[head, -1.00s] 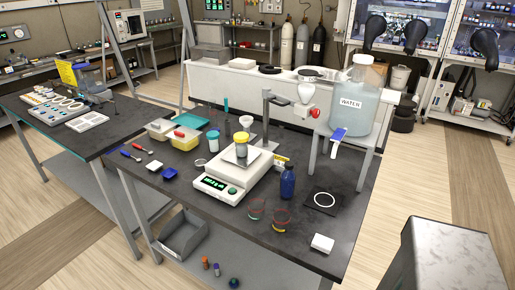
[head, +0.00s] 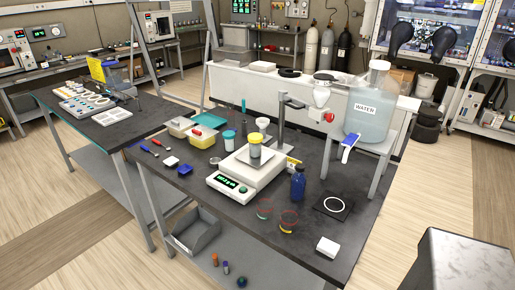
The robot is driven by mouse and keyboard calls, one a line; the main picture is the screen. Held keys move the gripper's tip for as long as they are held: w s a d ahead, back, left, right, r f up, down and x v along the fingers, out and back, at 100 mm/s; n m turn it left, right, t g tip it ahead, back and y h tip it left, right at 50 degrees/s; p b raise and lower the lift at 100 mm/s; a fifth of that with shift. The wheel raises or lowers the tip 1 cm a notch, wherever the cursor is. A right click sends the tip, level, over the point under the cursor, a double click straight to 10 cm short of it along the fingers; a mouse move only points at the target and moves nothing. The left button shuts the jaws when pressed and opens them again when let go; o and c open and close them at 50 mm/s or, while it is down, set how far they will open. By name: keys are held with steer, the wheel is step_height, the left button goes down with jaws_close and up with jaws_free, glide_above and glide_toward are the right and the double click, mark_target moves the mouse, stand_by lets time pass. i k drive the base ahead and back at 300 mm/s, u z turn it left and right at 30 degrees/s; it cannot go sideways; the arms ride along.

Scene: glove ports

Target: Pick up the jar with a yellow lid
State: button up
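A jar with a yellow lid (head: 255,152) stands upright on the pan of a white balance (head: 232,187) with a lit green display, in the middle of the dark bench in the head view. Its body looks clear and greyish, and its contents are too small to tell. My gripper is not in view.
A large water jug (head: 368,112) sits on a raised stand at right. Floor shows around the bench.

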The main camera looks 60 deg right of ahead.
mark_target(255, 150)
steer(key=u, duration=0.05)
steer(key=i, duration=0.95)
